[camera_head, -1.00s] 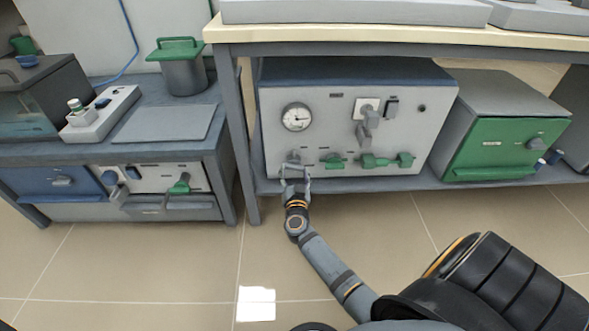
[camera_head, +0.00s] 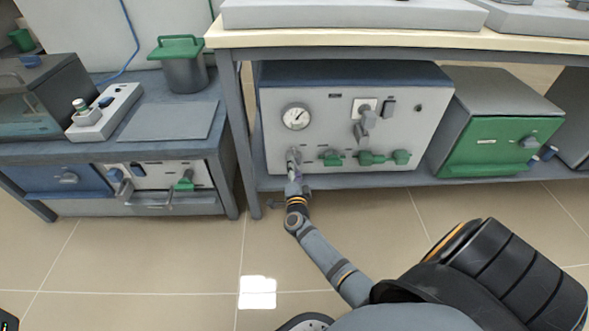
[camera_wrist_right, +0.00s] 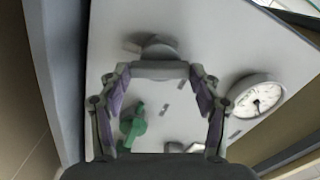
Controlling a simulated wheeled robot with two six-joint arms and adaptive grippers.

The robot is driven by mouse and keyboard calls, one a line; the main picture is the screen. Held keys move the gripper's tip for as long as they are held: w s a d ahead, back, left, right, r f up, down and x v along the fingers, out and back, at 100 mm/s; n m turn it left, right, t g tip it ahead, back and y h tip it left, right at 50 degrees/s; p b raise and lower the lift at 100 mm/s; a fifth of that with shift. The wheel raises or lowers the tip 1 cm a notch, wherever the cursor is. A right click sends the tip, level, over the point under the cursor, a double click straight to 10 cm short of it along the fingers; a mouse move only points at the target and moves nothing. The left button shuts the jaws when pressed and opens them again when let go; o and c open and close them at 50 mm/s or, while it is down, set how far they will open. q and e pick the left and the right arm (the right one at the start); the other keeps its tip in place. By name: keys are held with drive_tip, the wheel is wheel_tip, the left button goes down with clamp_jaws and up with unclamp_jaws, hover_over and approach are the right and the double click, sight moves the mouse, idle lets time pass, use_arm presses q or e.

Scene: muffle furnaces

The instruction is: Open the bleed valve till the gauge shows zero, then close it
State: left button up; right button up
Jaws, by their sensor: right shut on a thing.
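The grey bleed valve (camera_head: 293,153) sits at the lower left of the pale front panel, under the round gauge (camera_head: 296,117). The gauge needle points to the upper right; its numbers are too small to read in the head view. My right gripper (camera_head: 293,172) reaches up to the valve from below and is shut on its handle. In the right wrist view, the valve's grey handle (camera_wrist_right: 160,70) lies between my fingertips, with its round base (camera_wrist_right: 150,46) behind. The gauge (camera_wrist_right: 257,96) shows to the right there. My left gripper is not in view.
Green valves (camera_head: 367,158) sit right of the bleed valve on the same panel. A grey switch handle (camera_head: 364,124) juts out above them. A table leg (camera_head: 240,140) stands close on the left. A green-fronted box (camera_head: 500,146) stands right. The floor in front is clear.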

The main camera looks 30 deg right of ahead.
drive_tip(key=shift+m, duration=1.9)
drive_tip(key=o, duration=1.2)
drive_tip(key=shift+c, duration=0.2)
drive_tip(key=v, duration=1.2)
